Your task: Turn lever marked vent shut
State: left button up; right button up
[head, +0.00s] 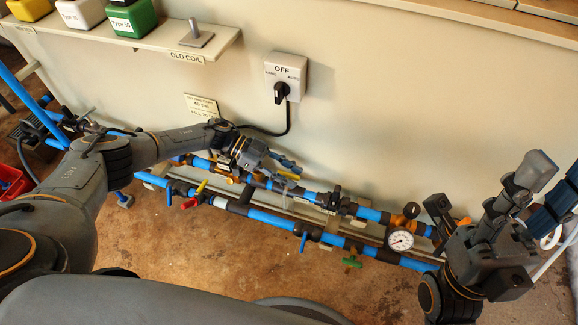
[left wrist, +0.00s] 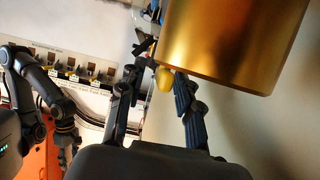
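Several valve levers sit on the blue pipes near the floor in the head view: a red one (head: 190,203), a yellow one (head: 201,186), a blue one (head: 304,242) and a green one (head: 352,262). I cannot read which is marked vent. My left gripper (head: 285,169) is at the rear pipe by the wall, fingers apart. In the left wrist view, a rounded yellow part (left wrist: 165,80) shows between its open fingers (left wrist: 155,108); I cannot tell whether they touch it. My right gripper (head: 536,190) is open and empty at the right.
A pressure gauge (head: 400,240) stands on the pipes beside my right arm. A grey OFF switch box (head: 286,77) is on the wall above. A shelf (head: 190,38) holds coloured containers at upper left. A large gold cylinder (left wrist: 235,40) fills the left wrist view's upper right.

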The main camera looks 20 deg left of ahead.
aim_at(289, 174)
pick_arm(q)
notch_tip(289, 174, up, 10)
jog(key=shift+f, duration=0.15)
dwell(0.3)
